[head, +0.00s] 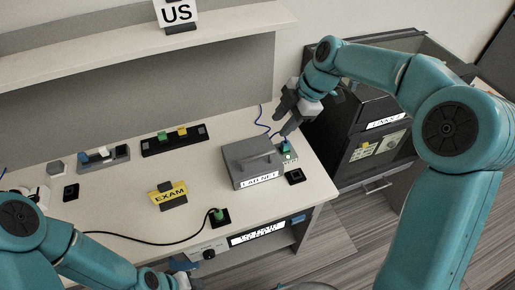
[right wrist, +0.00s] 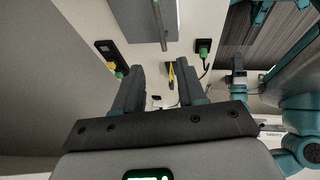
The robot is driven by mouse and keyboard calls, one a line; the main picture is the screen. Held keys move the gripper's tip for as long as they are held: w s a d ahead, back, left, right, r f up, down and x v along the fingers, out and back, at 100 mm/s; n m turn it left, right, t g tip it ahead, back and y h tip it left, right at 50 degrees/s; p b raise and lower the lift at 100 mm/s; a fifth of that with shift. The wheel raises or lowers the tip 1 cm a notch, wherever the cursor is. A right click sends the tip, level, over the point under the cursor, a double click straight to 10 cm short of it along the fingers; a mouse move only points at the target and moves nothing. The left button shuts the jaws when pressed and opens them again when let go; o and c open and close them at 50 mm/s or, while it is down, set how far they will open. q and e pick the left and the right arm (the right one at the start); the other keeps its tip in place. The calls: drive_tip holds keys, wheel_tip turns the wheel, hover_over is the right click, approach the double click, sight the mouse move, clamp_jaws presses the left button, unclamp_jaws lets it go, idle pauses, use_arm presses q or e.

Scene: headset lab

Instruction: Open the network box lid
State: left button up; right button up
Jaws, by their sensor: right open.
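The grey network box (head: 238,173), labelled LAB NET, stands on the desk's right part. Its lid (head: 240,153) looks shut and carries a bar handle (head: 256,158). In the right wrist view the box (right wrist: 130,18) is at the top edge, with its handle (right wrist: 160,22) beyond the fingers. My right gripper (head: 281,124) is above and behind the box's right back corner, apart from the handle. In the right wrist view its fingers (right wrist: 159,67) are spread with nothing between them. My left gripper (head: 184,268) is low at the desk's front edge, too small and partly hidden to read.
A green plug (head: 286,148) and a blue cable (head: 264,122) are close to the box's right and back. A black socket (head: 295,177) lies right of it. A shelf (head: 110,43) overhangs the back; a black cabinet (head: 350,125) stands right.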

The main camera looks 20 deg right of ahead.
sight(255, 156)
drive_tip(key=p+x, duration=0.3)
drive_tip(key=x, duration=1.2)
drive_tip(key=shift+s+a+r, duration=0.1)
drive_tip(key=shift+a, duration=0.05)
drive_tip(key=shift+f, duration=0.25)
drive_tip(key=shift+s+a+r, duration=0.1)
clamp_jaws()
